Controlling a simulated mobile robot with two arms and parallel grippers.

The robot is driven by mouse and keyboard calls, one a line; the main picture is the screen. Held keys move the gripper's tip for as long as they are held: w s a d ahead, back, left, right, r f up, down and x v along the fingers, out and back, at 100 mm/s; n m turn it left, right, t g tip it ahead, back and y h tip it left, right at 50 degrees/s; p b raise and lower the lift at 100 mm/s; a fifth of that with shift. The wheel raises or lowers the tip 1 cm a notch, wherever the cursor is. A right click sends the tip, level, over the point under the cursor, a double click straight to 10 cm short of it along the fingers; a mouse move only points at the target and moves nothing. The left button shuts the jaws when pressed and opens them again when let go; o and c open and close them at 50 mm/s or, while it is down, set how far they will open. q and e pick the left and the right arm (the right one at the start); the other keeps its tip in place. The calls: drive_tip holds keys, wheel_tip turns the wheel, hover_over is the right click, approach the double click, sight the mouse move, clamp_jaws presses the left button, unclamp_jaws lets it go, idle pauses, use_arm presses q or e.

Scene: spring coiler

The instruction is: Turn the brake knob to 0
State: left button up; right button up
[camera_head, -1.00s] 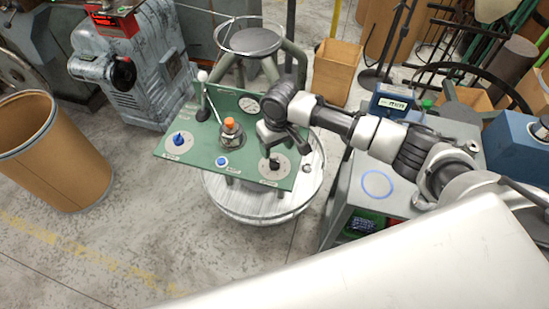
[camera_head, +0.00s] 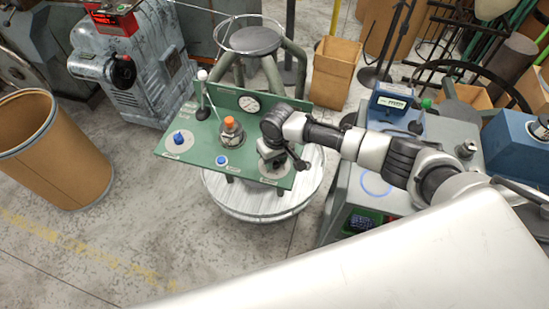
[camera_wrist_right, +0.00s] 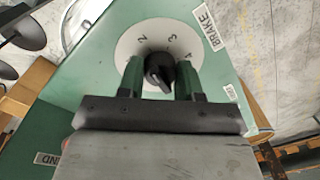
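The black brake knob (camera_wrist_right: 160,70) sits on a white round dial (camera_wrist_right: 130,48) marked 2, 3 and 4, beside a BRAKE label (camera_wrist_right: 208,24) in the right wrist view. My right gripper (camera_wrist_right: 160,76) is open, with one finger on each side of the knob. The gaps are small, and I cannot tell whether either finger touches it. The knob's exact setting is unclear, as the gripper hides the lower dial. In the head view my right gripper (camera_head: 273,160) is over the right end of the green panel (camera_head: 205,143) and mostly covers the knob. My left gripper is not in view.
The panel also carries a blue knob (camera_head: 178,138), an orange-topped knob (camera_head: 230,124), a blue button (camera_head: 221,160), a gauge (camera_head: 249,104) and an upright lever (camera_head: 203,92). A cardboard drum (camera_head: 55,155) stands left. A grey cabinet is right, below my arm.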

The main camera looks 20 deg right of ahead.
drive_tip(key=shift+c, duration=1.4)
drive_tip(key=shift+n, duration=0.3)
drive_tip(key=n, duration=0.3)
drive_tip(key=shift+p, duration=0.3)
drive_tip(key=n, duration=0.5)
drive_tip(key=shift+w+a+n, duration=0.1)
drive_tip(key=shift+n, duration=0.3)
drive_tip(key=n, duration=0.5)
drive_tip(key=shift+h, duration=0.3)
drive_tip(key=n, duration=0.5)
drive_tip(key=shift+r+n, duration=0.1)
drive_tip(key=shift+n, duration=0.3)
